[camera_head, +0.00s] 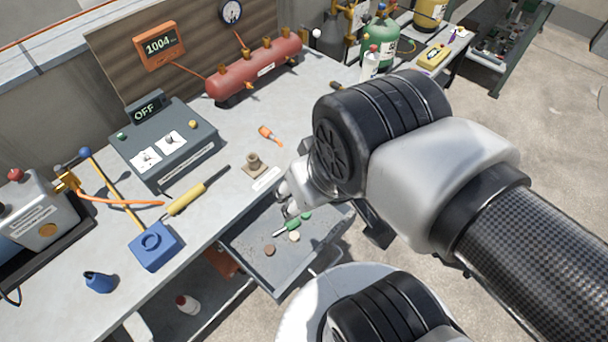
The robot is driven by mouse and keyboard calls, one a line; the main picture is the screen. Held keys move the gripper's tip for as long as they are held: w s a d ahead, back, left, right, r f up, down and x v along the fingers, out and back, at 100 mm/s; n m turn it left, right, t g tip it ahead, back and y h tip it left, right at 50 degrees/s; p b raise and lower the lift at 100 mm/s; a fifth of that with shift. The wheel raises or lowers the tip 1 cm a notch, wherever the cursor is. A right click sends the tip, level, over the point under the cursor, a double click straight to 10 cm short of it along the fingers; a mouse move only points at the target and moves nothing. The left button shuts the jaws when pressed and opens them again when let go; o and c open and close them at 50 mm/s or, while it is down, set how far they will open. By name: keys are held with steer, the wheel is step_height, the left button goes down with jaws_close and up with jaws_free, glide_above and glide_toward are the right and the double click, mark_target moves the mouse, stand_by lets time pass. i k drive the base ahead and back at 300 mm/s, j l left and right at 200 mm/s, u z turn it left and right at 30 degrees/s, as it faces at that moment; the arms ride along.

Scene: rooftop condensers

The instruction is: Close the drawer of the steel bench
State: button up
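The steel bench (105,222) runs diagonally from lower left to upper right. Its drawer (262,272) is pulled out below the front edge, toward the lower right. Inside lie a green-handled tool (291,226) and some small round pieces. A curved bar, seemingly the drawer's handle (327,260), shows at the drawer's front. My arm comes in from the right, its wrist over the drawer's right side. A dark part of my gripper (376,228) shows just right of the drawer.
A white bottle (187,304) is on the lower shelf. Concrete floor (530,120) is open at the right.

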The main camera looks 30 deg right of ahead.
mark_target(279, 275)
steer(key=k+l+u, duration=0.2)
steer(key=k, duration=0.25)
steer(key=k+u, duration=0.1)
steer(key=u, duration=0.8)
steer(key=k+l, duration=0.05)
